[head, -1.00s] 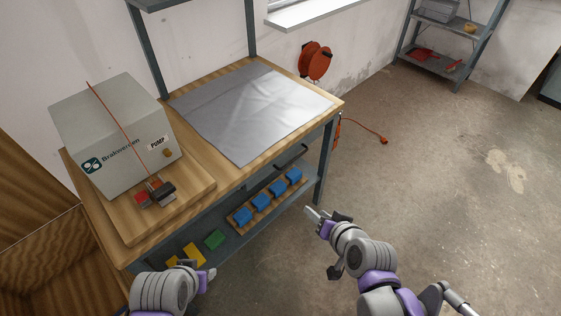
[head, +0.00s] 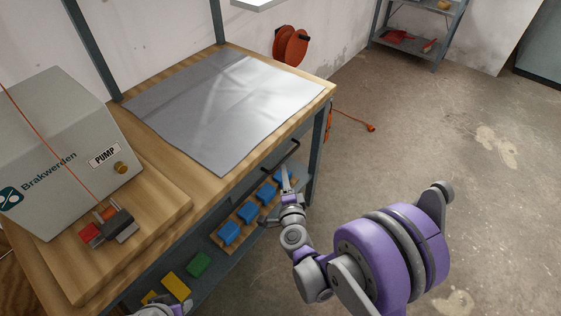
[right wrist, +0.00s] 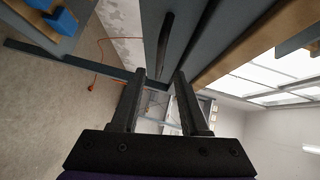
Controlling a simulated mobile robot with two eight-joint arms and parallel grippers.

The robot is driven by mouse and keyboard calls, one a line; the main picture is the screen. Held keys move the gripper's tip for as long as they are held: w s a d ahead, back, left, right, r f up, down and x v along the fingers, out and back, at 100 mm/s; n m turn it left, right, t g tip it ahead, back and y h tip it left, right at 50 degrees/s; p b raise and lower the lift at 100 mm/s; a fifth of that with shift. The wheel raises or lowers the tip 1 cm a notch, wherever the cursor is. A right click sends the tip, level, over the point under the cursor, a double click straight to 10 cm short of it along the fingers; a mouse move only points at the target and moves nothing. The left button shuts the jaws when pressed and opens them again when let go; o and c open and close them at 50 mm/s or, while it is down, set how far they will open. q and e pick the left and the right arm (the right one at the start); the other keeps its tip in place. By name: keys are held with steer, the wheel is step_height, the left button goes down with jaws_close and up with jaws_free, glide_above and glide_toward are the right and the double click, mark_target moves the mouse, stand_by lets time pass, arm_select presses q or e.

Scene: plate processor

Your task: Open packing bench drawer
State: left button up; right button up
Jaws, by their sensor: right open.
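The packing bench (head: 165,160) has a wooden top with a grey mat. Below its right edge is a blue-grey drawer front (head: 236,196) with a dark bar handle (head: 281,157). The drawer looks shut. My right gripper (head: 285,175) is at the bench front, just below the handle in the head view. In the right wrist view the gripper (right wrist: 160,76) is open and empty. The handle (right wrist: 166,42) lies ahead, roughly in line with the gap between the fingers. Only a bit of my left arm shows at the bottom edge of the head view; its jaws are unclear.
A grey pump box (head: 65,150) stands on the bench at left. Blue blocks (head: 229,233), a green block (head: 198,264) and a yellow block (head: 176,286) sit on the lower shelf. An orange cable reel (head: 290,46) hangs on the wall. The floor at right is clear.

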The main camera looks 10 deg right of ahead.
mark_target(282, 163)
steer(key=w, duration=0.4)
steer(key=w+d+f, duration=0.1)
steer(key=w, duration=0.2)
steer(key=shift+w, duration=0.1)
steer(key=shift+a, duration=0.1)
jaws_close()
stand_by(1.1)
